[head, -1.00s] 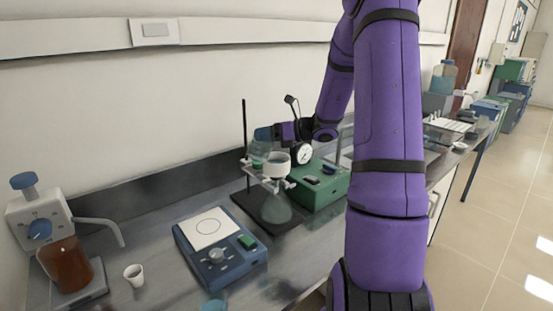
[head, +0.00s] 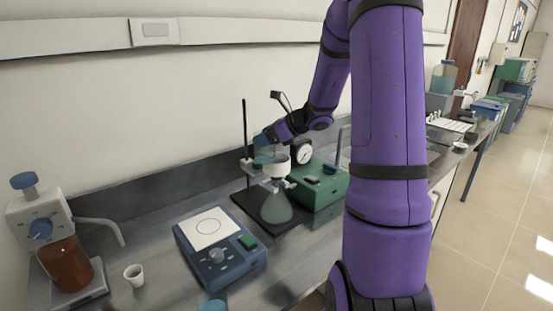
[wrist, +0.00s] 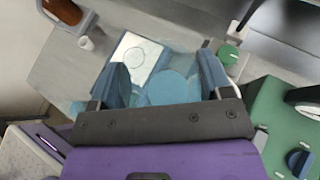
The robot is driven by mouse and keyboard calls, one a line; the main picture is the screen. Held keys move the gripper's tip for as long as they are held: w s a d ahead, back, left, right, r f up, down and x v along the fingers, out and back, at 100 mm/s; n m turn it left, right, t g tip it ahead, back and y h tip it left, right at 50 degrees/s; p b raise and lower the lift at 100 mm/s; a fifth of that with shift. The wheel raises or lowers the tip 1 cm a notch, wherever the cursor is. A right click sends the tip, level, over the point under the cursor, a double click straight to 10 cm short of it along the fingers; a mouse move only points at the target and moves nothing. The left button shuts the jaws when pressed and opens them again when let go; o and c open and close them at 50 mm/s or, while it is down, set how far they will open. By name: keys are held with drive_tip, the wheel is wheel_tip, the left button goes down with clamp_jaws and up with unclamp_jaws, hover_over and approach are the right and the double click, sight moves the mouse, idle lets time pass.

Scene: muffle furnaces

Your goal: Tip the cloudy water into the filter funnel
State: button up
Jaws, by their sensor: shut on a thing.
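My gripper (head: 265,138) is shut on a clear beaker (head: 263,158) of cloudy bluish water. In the wrist view the blue fingers of my gripper (wrist: 163,80) stand on both sides of the beaker, and the bluish water (wrist: 172,88) shows between them. The beaker appears tilted, close above and beside the white filter funnel (head: 277,169). The funnel sits over a conical glass flask (head: 277,209) at the stand. I cannot tell whether water is running into the funnel.
A green pump box (head: 322,188) with a round gauge (head: 303,152) stands right of the flask. A blue hotplate (head: 222,258) is in front left. A white cup (head: 134,275) and a dispenser with brown liquid (head: 65,265) stand further left. The stand's rod (head: 245,130) rises beside the beaker.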

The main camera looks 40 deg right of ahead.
drive_tip(key=shift+d+f, duration=0.1)
wheel_tip(320, 180, up, 5)
drive_tip(key=shift+r, duration=0.1)
idle(0.8)
